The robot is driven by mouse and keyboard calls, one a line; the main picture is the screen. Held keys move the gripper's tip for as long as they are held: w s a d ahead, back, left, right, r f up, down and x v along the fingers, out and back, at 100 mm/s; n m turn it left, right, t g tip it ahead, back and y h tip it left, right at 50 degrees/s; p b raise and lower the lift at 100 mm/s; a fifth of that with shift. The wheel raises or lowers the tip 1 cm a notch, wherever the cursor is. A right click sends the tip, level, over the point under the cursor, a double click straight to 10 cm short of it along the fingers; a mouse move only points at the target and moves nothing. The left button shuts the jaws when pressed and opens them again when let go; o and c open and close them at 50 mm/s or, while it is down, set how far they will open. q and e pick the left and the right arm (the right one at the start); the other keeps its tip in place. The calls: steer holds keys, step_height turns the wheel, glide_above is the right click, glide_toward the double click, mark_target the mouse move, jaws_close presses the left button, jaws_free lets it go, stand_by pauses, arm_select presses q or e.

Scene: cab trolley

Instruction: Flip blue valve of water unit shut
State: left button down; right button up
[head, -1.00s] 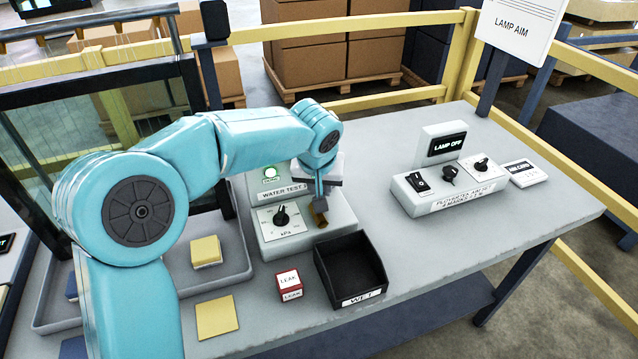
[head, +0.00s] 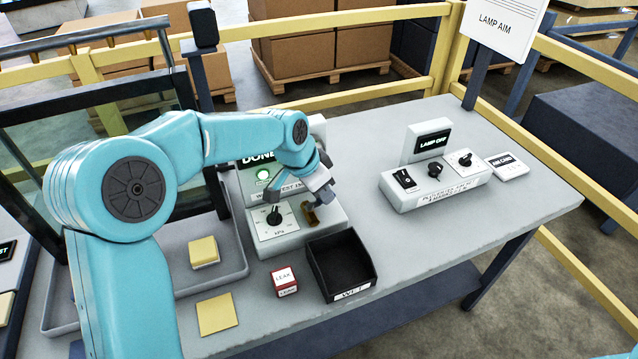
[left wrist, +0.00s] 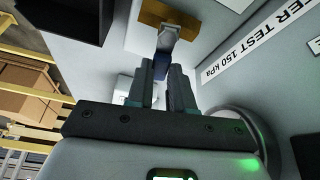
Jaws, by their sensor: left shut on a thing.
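The water unit (head: 260,238) is a grey box with a kPa dial (head: 275,215), a green lit lamp and a display reading DONE, partly behind my arm. Its brass valve body (head: 310,215) sits right of the dial; it also shows at the top of the left wrist view (left wrist: 168,18). My left gripper (head: 318,196) is at the valve, tilted. In the left wrist view its fingers (left wrist: 164,78) are shut on the blue valve handle (left wrist: 161,72), whose pale end meets the brass. The handle is mostly hidden in the head view. My right gripper is out of view.
A black WET bin (head: 368,262) and a red-and-white LEAK block (head: 285,281) stand in front of the unit. A tray (head: 235,283) with a yellow sponge-like block (head: 204,252) is at left. A lamp-aim unit (head: 440,192) stands at right, with clear table between.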

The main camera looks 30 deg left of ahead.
arm_select(q)
steer(key=shift+s+d+m+g+h, duration=0.1)
steer(key=shift+d+m+g+h, duration=0.1)
steer(key=shift+m, duration=0.4)
steer(key=shift+s+d+m+g+h, duration=0.1)
steer(key=shift+m+h, duration=0.1)
steer(key=shift+m, duration=0.4)
steer(key=c, duration=1)
jaws_free()
steer(key=p+v, duration=0.1)
steer(key=v, duration=1.5)
steer(key=shift+r, duration=0.15)
steer(key=shift+r, duration=0.1)
